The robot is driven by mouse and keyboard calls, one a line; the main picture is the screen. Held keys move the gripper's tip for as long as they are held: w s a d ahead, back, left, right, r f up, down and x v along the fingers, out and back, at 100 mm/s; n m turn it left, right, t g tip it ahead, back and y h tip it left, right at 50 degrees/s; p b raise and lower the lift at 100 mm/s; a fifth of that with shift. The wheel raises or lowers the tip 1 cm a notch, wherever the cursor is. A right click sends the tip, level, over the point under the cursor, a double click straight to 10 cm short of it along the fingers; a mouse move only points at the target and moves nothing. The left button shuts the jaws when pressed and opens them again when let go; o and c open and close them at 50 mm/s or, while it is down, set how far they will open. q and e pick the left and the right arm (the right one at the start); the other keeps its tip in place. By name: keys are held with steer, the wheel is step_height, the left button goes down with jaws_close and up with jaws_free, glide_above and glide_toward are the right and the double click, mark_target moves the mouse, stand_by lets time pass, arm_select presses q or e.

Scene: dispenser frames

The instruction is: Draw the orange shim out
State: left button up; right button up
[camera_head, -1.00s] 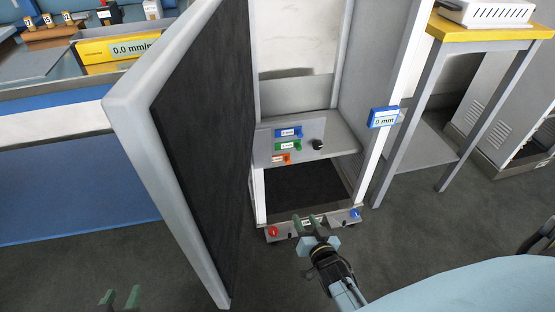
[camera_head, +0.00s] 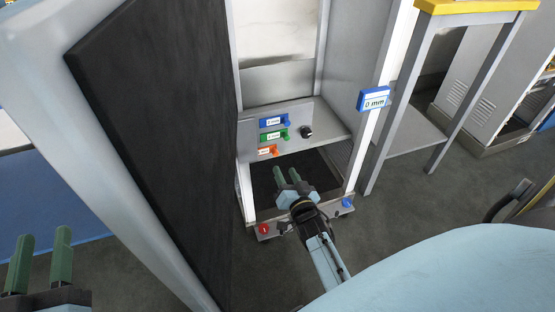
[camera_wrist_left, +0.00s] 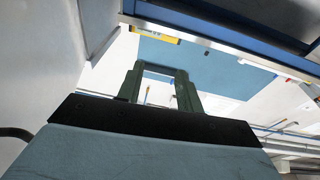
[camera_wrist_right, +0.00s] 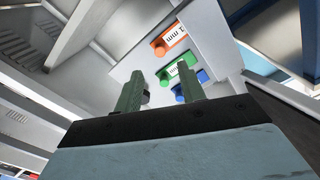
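The orange shim (camera_head: 267,151) is the lowest of three coloured shims on the left of the grey panel inside the cabinet. It also shows in the right wrist view (camera_wrist_right: 171,41), with a round knob end and a white label. My right gripper (camera_head: 286,175) is open and empty, below and a little right of the orange shim, apart from it. In the right wrist view its two green fingers (camera_wrist_right: 160,90) point toward the panel, nearest the green shim (camera_wrist_right: 181,70). My left gripper (camera_head: 38,262) is open and empty at the lower left, outside the open door.
The blue shim (camera_head: 273,122) and green shim (camera_head: 274,135) sit just above the orange one. A black knob (camera_head: 306,132) is to their right. The large open door (camera_head: 150,120) stands between my grippers. A blue display (camera_head: 373,98) is on the right post.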

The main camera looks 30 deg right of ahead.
mark_target(276, 154)
steer(key=b+x, duration=0.2)
steer(key=x, duration=0.4)
steer(key=shift+f+b, duration=0.1)
steer(key=shift+b, duration=0.25)
arm_select(q)
steer(key=s+r+t+h, duration=0.2)
steer(key=s+r+t, duration=0.1)
steer(key=r+t, duration=0.3)
steer(key=shift+s+r+t+b, duration=0.25)
steer(key=shift+t+b, duration=0.05)
arm_select(e)
steer(key=shift+x, duration=0.85)
arm_select(q)
steer(key=shift+a, duration=0.1)
arm_select(e)
jaws_close()
